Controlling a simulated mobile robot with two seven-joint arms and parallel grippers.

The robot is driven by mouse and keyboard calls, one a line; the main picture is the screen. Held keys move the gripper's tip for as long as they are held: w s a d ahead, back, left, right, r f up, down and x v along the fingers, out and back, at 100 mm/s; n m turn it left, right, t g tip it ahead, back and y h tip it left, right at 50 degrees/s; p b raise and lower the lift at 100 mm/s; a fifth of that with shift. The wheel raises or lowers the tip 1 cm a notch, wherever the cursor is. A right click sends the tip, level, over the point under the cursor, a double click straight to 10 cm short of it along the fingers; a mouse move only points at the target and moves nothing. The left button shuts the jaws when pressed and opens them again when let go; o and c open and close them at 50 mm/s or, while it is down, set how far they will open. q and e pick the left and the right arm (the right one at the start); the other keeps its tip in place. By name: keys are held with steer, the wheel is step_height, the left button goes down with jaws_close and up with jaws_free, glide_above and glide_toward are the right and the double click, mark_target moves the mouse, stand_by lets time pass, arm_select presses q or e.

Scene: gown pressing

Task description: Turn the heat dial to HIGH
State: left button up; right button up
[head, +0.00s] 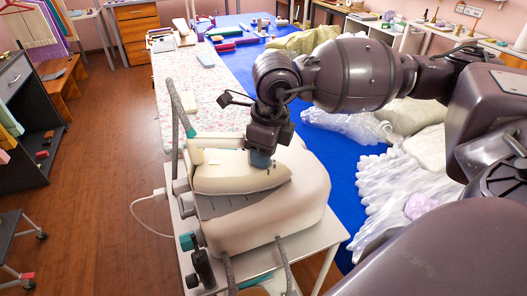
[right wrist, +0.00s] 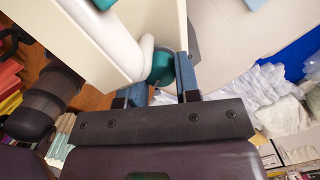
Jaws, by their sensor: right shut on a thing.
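The cream pressing machine (head: 262,205) stands on a small white table (head: 327,236), with a padded upper part (head: 235,172). My right gripper (head: 262,159) reaches down to the right end of that upper part. In the head view the fingers hide the dial, and I cannot read any setting mark. My left gripper is out of view.
A dark handle (head: 201,268) and grey hoses stand at the machine's front left. Behind is a long table with floral cloth (head: 225,85) and blue cover (head: 343,150). White garments (head: 385,200) lie at right. Wooden floor (head: 105,200) is open at left.

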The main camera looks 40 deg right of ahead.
steer(key=shift+m, duration=0.3)
steer(key=o, duration=0.9)
steer(key=shift+o, duration=0.3)
steer(key=shift+r, duration=0.1)
step_height(320, 180, up, 11)
steer(key=s, duration=0.1)
steer(key=shift+d+f, duration=0.2)
steer(key=shift+d, duration=0.15)
